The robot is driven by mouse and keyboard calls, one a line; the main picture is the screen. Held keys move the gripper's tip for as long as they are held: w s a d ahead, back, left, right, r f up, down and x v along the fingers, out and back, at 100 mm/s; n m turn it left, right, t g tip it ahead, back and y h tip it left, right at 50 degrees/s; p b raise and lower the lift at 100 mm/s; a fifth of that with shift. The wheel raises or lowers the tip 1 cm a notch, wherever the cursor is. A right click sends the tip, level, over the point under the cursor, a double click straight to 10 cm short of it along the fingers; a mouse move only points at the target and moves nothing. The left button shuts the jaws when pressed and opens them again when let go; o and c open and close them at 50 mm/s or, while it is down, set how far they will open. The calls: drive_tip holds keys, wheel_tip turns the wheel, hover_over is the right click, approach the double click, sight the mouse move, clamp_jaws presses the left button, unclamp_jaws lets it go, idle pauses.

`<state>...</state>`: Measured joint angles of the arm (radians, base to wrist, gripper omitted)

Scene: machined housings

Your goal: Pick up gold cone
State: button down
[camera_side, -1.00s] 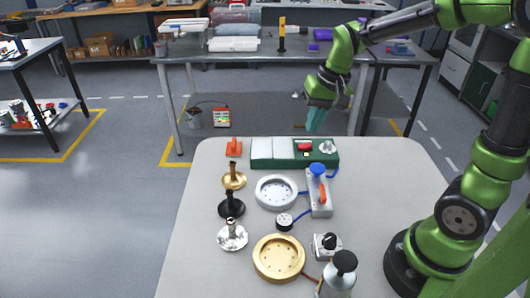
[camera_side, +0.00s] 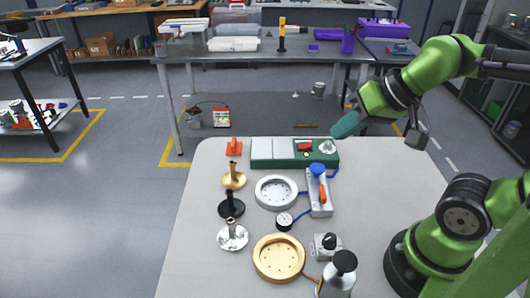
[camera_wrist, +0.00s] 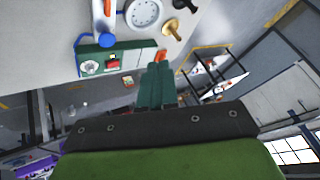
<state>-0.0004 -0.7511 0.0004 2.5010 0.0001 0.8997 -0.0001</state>
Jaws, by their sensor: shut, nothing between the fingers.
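The gold cone (camera_side: 233,180) stands upright on the left side of the table, a flared gold base with a narrow stem. In the wrist view the gold cone (camera_wrist: 172,33) shows near the top, up and right of my fingertips. A black cone (camera_side: 231,207) and a silver cone (camera_side: 232,238) stand in a row with it toward the front. My gripper (camera_side: 338,129) is above the far right part of the table, well right of the gold cone and apart from it. Its teal fingers (camera_wrist: 158,72) are together and hold nothing.
A green case (camera_side: 262,160) lies along the far edge, with an orange piece (camera_side: 234,149) to its left.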

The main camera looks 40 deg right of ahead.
drive_tip(key=c, duration=1.8)
unclamp_jaws()
drive_tip(key=o, duration=0.8)
drive_tip(key=shift+f, duration=0.1)
drive_tip(key=n+g+h, duration=0.2)
drive_tip(key=n+g, duration=0.2)
drive_tip(key=g, duration=0.3)
approach(232, 162)
wheel_tip(232, 162, down, 13)
